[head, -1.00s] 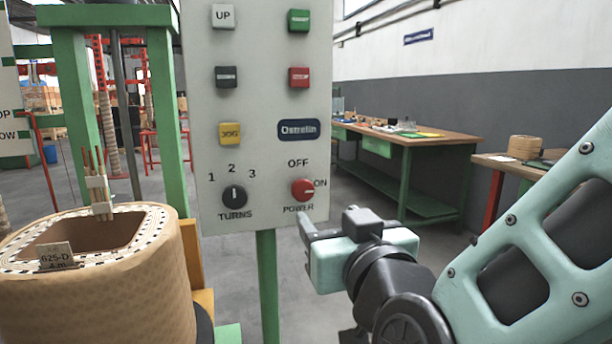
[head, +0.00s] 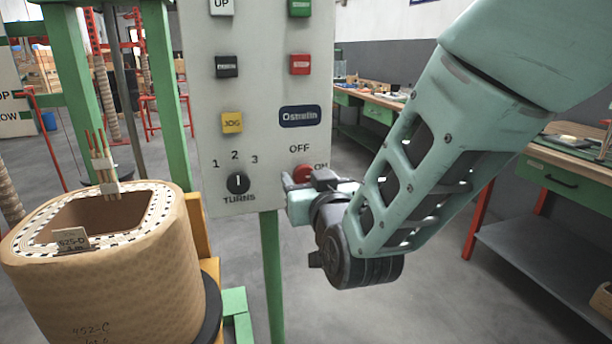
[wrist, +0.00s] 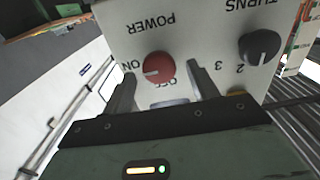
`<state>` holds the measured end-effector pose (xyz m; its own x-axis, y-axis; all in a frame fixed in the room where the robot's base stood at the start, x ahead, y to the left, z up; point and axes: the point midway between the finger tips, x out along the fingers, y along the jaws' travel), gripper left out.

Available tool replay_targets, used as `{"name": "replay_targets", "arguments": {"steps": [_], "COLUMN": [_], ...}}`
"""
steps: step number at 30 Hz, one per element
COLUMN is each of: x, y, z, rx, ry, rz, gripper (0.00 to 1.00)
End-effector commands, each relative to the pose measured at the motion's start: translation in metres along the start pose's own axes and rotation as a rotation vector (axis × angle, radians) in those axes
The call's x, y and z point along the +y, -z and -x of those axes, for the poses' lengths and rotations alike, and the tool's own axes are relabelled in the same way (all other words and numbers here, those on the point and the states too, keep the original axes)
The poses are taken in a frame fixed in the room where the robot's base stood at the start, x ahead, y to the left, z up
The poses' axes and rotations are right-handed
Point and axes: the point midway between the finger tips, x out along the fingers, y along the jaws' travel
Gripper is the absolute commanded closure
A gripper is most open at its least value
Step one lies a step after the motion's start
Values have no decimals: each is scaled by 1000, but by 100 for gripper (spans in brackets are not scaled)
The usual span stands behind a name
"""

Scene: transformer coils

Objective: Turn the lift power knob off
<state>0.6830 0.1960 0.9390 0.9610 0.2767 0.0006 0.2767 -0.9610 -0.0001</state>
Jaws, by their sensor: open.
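The red power knob (head: 303,172) sits at the lower right of the grey control panel (head: 215,110), under the word OFF. In the head view my gripper partly hides it. The wrist view shows the panel upside down, with the red knob (wrist: 158,68) whole and its white mark toward ON. My gripper (wrist: 164,80) is open, with one finger on each side of the knob in that view. I see no finger touching it, and cannot tell how far the tips reach along it. In the head view my gripper (head: 306,182) is right at the panel's lower right corner.
The black TURNS knob (head: 237,183) is left of the power knob. A wound coil (head: 110,265) stands at lower left. A green post (head: 272,280) holds the panel. Workbenches (head: 570,185) stand at right.

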Motion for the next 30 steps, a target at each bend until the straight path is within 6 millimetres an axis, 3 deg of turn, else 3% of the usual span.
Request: {"name": "replay_targets", "arguments": {"steps": [6,14,19,30], "x": [0,0,0,0], "y": [0,0,0,1], "z": [-15,-15,-15,-15], "rx": [0,-1,-1,-2], "ry": [-1,0,0,0], "rz": [-1,0,0,39], "gripper": [41,41,85,85]}}
